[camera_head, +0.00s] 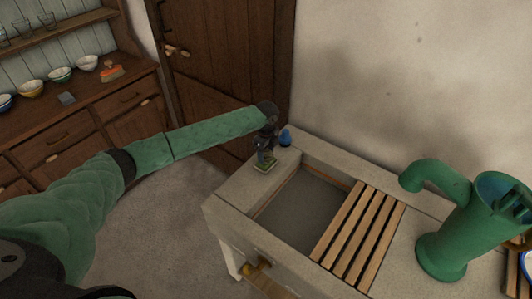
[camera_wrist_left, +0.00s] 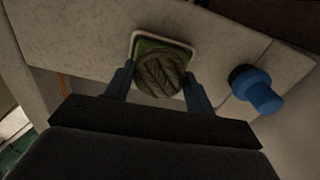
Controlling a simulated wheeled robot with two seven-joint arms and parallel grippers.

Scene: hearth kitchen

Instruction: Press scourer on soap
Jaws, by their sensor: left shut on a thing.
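My left gripper (camera_head: 265,157) points down over the sink's left corner. In the left wrist view, its two fingers (camera_wrist_left: 158,88) are shut on a round, ridged, grey-green scourer (camera_wrist_left: 160,75). Behind and below the scourer, a green soap (camera_wrist_left: 146,44) shows in a pale-rimmed dish (camera_wrist_left: 190,44). The scourer covers much of the soap, and I cannot tell whether they touch. In the head view, only a small green patch of the soap (camera_head: 264,168) shows under the gripper. My right gripper is not in view.
A blue object (camera_wrist_left: 258,90) stands beside the dish; it also shows in the head view (camera_head: 285,137). The stone sink (camera_head: 226,205) has a slatted wooden rack (camera_head: 357,238) across its basin. A green pump (camera_head: 450,230) stands at right. A dresser with bowls (camera_head: 60,74) is at left.

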